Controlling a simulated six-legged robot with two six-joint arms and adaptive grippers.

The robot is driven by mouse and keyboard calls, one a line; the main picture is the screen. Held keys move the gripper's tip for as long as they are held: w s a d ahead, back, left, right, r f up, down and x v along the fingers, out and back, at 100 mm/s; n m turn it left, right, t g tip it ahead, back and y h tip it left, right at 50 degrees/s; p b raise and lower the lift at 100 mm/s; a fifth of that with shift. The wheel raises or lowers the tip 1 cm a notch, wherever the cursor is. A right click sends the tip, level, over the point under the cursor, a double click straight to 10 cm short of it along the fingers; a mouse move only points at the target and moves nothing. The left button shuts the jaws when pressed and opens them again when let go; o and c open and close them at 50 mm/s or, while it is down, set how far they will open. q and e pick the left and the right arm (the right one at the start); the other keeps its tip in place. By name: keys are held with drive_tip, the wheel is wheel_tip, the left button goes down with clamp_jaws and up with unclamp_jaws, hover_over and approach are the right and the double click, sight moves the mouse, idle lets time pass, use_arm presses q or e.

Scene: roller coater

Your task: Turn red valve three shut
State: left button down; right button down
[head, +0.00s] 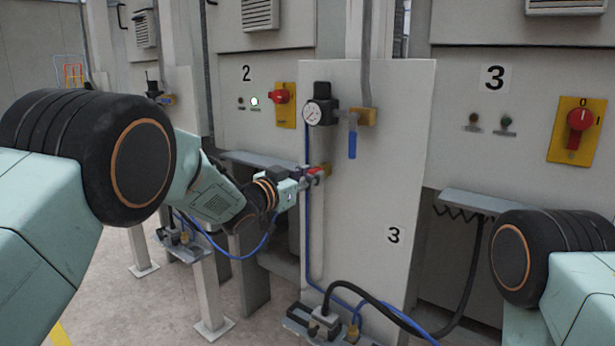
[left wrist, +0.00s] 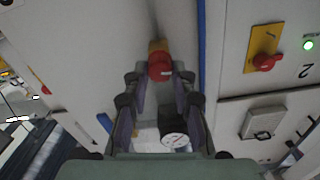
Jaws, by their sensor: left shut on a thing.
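The red valve three (head: 317,170) is on the pale upright panel (head: 365,195) marked 3, below the round gauge (head: 313,113). Its brass body shows just to the right of the red handle. My left gripper (head: 305,178) reaches it from the left and is shut on the red handle. In the left wrist view the red handle (left wrist: 160,68) lies between the fingertips, with the brass fitting behind it. The fingers hide part of the handle, and I cannot tell its exact angle. My right gripper is out of view.
A blue-handled valve (head: 352,142) hangs at the panel's upper right. Red rotary switches on yellow plates are at unit 2 (head: 285,104) and unit 3 (head: 577,130). A blue hose (head: 307,230) runs down the panel. A black cable (head: 385,310) loops near its foot.

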use_arm(q)
drive_tip(key=shift+d+f+m+b, duration=0.1)
drive_tip(key=shift+m+b, duration=1.8)
drive_tip(key=shift+m, duration=2)
drive_tip(key=shift+f+m+b, duration=0.1)
drive_tip(key=shift+m+b, duration=1.8)
drive_tip(key=shift+m, duration=2)
drive_tip(key=shift+r+m, duration=0.1)
drive_tip(key=shift+m, duration=0.2)
drive_tip(key=c, duration=1.1)
unclamp_jaws()
drive_tip(key=shift+s, duration=0.1)
